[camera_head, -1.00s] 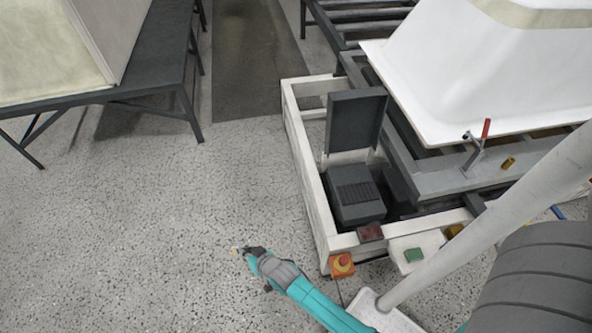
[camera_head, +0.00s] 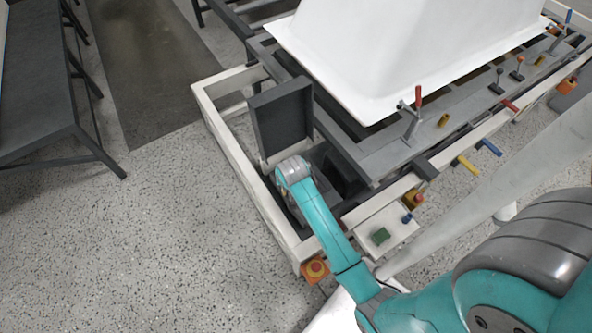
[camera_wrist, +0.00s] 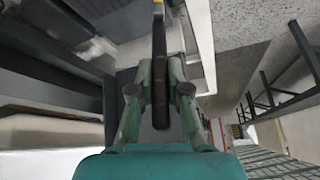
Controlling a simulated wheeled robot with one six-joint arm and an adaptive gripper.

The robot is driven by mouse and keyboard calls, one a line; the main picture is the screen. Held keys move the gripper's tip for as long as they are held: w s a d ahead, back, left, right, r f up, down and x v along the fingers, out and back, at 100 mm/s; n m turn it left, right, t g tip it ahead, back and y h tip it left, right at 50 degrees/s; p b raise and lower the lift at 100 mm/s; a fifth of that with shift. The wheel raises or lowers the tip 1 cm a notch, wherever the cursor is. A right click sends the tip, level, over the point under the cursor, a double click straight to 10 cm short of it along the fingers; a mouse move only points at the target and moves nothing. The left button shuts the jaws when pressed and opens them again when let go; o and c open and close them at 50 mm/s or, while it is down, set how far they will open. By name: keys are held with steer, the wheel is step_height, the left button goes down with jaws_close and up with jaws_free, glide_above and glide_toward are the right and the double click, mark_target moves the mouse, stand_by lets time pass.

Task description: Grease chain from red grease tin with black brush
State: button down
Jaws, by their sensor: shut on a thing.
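In the wrist view my gripper (camera_wrist: 160,80) is shut on a long black thing, taken to be the black brush (camera_wrist: 159,50), with a small yellowish part at its far end. In the head view my arm reaches over the frame's corner, beside the open dark lid (camera_head: 283,118) of a housing. The gripper and brush are hidden there behind my wrist. The inside of the housing is mostly dark or covered by my arm; I cannot make out the chain. I cannot pick out the red grease tin; the dark red block seen earlier is now covered.
A pale frame (camera_head: 236,170) surrounds the housing. A white tub shell (camera_head: 385,45) rests on the bench above it. A red-handled clamp (camera_head: 417,97) stands on the bench rail. Open floor lies left.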

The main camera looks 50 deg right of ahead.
steer(key=shift+m+g, duration=0.4)
steer(key=shift+g, duration=0.3)
steer(key=shift+s+d+f, duration=0.55)
steer(key=shift+d+f, duration=0.1)
steer(key=shift+d, duration=0.1)
steer(key=shift+s+d+f, duration=0.5)
steer(key=shift+d+f, duration=0.15)
steer(key=shift+d, duration=0.05)
steer(key=shift+w, duration=0.15)
